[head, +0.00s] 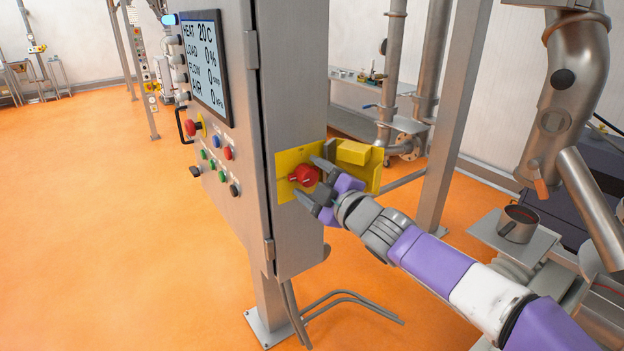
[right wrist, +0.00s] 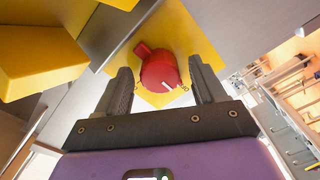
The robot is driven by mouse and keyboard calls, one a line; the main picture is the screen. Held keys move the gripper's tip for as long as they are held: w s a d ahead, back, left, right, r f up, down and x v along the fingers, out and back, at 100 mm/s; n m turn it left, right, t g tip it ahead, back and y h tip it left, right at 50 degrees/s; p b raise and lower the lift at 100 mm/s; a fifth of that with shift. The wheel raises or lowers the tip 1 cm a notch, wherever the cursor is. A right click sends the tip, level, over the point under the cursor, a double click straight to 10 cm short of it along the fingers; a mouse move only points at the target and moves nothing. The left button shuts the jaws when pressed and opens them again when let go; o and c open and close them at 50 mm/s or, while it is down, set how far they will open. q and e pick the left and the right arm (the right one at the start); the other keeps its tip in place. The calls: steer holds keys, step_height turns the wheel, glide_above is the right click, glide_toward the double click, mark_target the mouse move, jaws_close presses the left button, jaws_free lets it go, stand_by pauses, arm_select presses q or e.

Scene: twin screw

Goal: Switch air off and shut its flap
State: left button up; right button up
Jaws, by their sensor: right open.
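A red rotary knob (head: 304,175) sits on a yellow plate (head: 286,157) on the side of the grey control cabinet. In the right wrist view the red knob (right wrist: 160,70) has its lug toward the upper left and a white mark at its lower right. A yellow flap (head: 374,172) with a yellow block (head: 353,153) stands out from the cabinet, right of the knob, swung open. My right gripper (head: 312,180) is open, with a finger on either side of the knob; I cannot tell whether they touch it. My left gripper is out of view.
The cabinet front carries a display (head: 206,65) reading HEAT 20 C, LOAD 0 % and AIR 0, above several buttons. A steel post (head: 448,120) and pipes stand behind my right arm. A metal cup (head: 517,224) stands at the right. Orange floor is clear at left.

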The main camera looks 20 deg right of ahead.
steer(key=p+v, duration=0.1)
steer(key=v, duration=0.6)
steer(key=shift+s+p, duration=0.15)
steer(key=shift+p, duration=0.2)
steer(key=w+a+f+m+g, duration=0.1)
steer(key=f+m+g, duration=0.2)
steer(key=f, duration=0.9)
steer(key=a+f+m+g+h, duration=0.1)
steer(key=a+f+m+g, duration=0.15)
steer(key=f, duration=0.95)
steer(key=w+a+f+m+g, duration=0.15)
steer(key=f+m, duration=0.25)
steer(key=f, duration=0.8)
steer(key=s+a+f+m+g, duration=0.1)
steer(key=s+f+m+g, duration=0.3)
steer(key=s+f, duration=0.8)
steer(key=s+a+f+m+g+h, duration=0.1)
steer(key=s+f+m+g, duration=0.3)
steer(key=s+f, duration=0.8)
steer(key=shift+a+f+m+g, duration=0.25)
steer(key=shift+a+m+g, duration=0.1)
steer(key=shift+a+g, duration=0.4)
